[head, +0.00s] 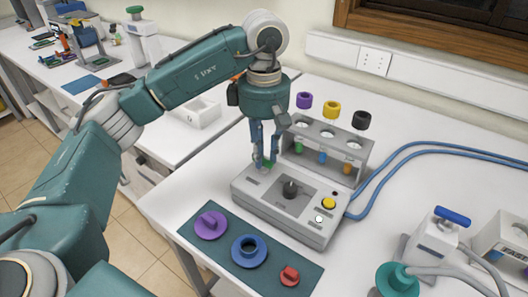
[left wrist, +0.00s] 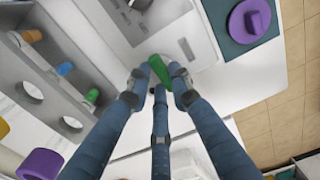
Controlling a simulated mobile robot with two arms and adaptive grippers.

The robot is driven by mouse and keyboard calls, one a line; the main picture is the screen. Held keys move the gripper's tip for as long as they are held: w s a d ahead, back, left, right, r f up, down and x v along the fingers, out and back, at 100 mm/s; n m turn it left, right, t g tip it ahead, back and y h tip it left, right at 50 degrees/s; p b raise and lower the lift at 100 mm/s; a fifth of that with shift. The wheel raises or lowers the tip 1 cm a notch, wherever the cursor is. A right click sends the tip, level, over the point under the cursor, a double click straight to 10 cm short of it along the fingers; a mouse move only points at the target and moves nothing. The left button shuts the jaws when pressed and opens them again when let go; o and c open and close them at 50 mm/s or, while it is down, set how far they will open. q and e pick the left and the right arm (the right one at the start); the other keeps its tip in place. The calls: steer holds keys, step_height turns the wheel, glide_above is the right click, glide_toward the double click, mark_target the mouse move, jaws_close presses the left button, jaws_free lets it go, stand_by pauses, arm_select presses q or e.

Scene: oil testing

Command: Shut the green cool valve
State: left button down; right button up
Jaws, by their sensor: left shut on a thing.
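The green valve handle (left wrist: 158,70) shows between the fingertips of my left gripper (left wrist: 160,82) in the left wrist view. In the head view only a small green part (head: 268,163) shows, as the fingers hide most of it. My left gripper (head: 265,162) points down at the back left corner of the grey control box (head: 262,206), its fingers shut on the green handle. The handle lies slantwise across the gap between the fingertips in the left wrist view. The valve's base is hidden. My right gripper is not in view.
A tube rack (head: 345,150) with purple, yellow and black caps stands behind the box, close to my left fingers. A dark mat (head: 218,247) in front bears purple, blue and red parts. Blue hoses (head: 400,148) and a blue-handled device (head: 432,240) are at right.

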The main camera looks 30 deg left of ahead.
mark_target(264, 158)
arm_select(q)
steer(key=shift+r, duration=0.15)
steer(key=c, duration=1.5)
jaws_free()
steer(key=shift+c, duration=0.2)
step_height(264, 158, up, 12)
